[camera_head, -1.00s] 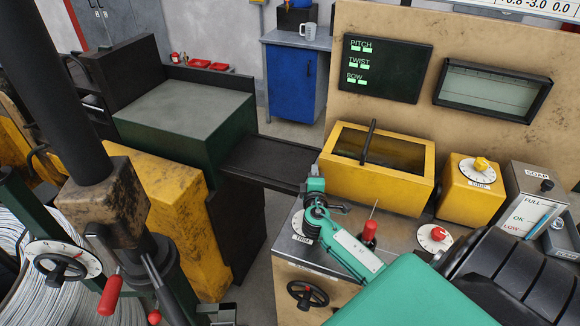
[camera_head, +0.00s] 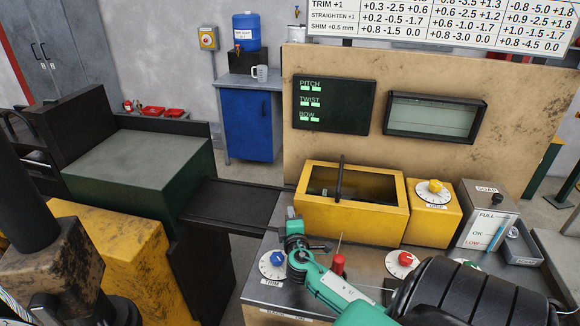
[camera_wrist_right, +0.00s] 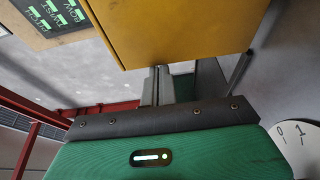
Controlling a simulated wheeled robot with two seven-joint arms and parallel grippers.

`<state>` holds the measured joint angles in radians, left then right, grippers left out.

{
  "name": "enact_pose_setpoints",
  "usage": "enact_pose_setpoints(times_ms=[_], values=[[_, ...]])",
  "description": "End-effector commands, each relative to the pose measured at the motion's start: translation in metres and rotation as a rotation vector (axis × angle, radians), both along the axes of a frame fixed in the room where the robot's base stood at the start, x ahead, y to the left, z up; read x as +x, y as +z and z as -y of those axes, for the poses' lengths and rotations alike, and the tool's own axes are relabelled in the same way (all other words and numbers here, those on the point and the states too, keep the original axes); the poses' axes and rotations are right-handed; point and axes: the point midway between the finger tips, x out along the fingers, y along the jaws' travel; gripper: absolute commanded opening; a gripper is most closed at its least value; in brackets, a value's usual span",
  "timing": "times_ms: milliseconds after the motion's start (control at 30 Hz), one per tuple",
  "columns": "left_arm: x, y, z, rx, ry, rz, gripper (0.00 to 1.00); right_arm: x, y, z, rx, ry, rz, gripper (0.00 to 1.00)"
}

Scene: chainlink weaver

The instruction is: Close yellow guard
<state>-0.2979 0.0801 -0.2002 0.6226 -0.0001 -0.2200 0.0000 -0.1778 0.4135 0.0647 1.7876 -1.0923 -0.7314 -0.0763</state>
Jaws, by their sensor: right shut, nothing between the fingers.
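The yellow guard (camera_head: 350,217) is a yellow box-like housing on the metal bench, with a dark window-like opening in its top. A thin black bar (camera_head: 340,178) stands up at this opening. Whether the opening has a separate lid, I cannot tell. My right gripper (camera_head: 292,213) is shut and empty beside the box's lower left corner; contact cannot be told. In the right wrist view, the shut fingers (camera_wrist_right: 158,85) lie just below a yellow face (camera_wrist_right: 175,28), probably the box's. My left gripper is not in view.
A blue trim dial (camera_head: 272,264), a red knob (camera_head: 403,260) and a red-handled upright pin (camera_head: 338,264) stand near my right arm. A yellow dial box (camera_head: 434,222) and a soap container (camera_head: 487,215) are right of the guard. A dark conveyor (camera_head: 232,203) lies left.

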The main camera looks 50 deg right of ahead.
Motion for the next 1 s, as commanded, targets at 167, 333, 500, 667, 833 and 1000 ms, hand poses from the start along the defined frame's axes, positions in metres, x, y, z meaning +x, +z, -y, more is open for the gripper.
enact_pose_setpoints(times_ms=[167, 333, 500, 667, 833, 1000], values=[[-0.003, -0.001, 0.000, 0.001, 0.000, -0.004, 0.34, 0.000, 0.037, 0.003, -0.008, -0.005, 0.012, 0.00], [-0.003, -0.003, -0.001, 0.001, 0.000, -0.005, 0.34, 0.001, 0.081, 0.003, -0.009, -0.004, 0.015, 0.00], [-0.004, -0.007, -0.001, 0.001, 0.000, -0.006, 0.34, 0.002, 0.122, 0.001, -0.007, 0.001, 0.012, 0.00], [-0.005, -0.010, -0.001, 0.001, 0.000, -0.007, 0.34, 0.003, 0.158, 0.000, -0.007, 0.001, 0.011, 0.00], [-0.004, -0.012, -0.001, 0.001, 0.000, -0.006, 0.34, 0.003, 0.184, 0.000, -0.006, 0.002, 0.009, 0.00], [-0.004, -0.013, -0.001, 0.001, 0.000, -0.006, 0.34, 0.003, 0.195, -0.001, -0.004, 0.003, 0.005, 0.00]])
